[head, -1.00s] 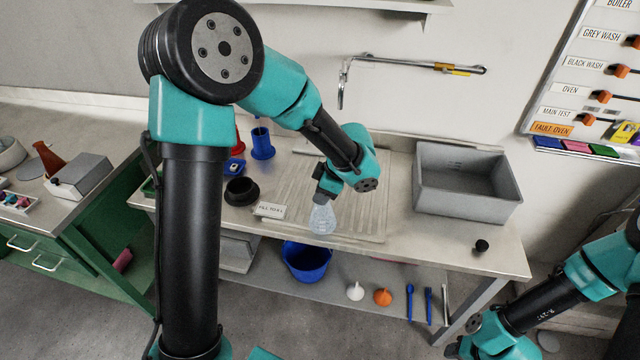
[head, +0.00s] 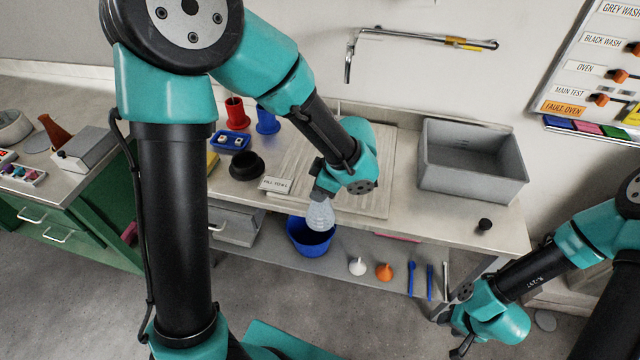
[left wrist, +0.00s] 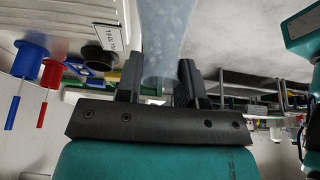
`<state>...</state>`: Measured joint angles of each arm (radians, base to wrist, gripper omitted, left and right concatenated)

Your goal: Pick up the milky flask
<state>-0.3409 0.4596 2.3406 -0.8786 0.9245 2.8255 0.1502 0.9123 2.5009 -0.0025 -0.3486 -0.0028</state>
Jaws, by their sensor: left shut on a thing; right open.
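A pale, translucent flask (head: 321,215) hangs from my left gripper (head: 321,193), in front of the bench's front edge in the head view. Its wide body points down and its upper end is hidden at the jaws. In the left wrist view the whitish flask (left wrist: 168,38) sits between the two black fingers of my left gripper (left wrist: 160,84), which is shut on it. My right gripper (head: 463,345) is low at the right of the head view, open and empty, away from the bench.
A blue bucket (head: 299,239) stands on the lower shelf, behind the flask in the picture. A ribbed drainboard (head: 372,180) and a grey basin (head: 470,187) are on the bench.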

